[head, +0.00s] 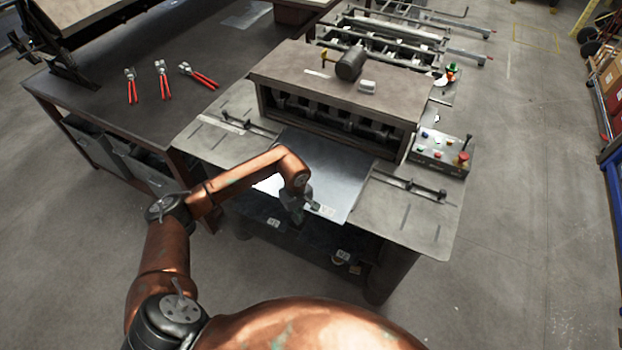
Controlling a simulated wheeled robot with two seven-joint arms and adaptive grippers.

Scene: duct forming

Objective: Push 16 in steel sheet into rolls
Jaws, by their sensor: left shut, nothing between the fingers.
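The steel sheet (345,188) lies flat on the front bed of the forming machine. Its far edge is at the dark opening of the rolls (335,122), under the machine's top cover; whether it is between the rolls is hidden. My left gripper (303,212) is shut and empty at the sheet's near edge, close to a small pale label on it. I cannot tell whether the fingers touch the sheet. My left forearm covers the sheet's left part. My right gripper is not in view.
A mallet (351,64) lies on the machine's top cover. A control box (441,152) with coloured buttons sits at the right. Guide bars (408,184) flank the sheet. A dark table (118,68) at left holds several red-handled tools.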

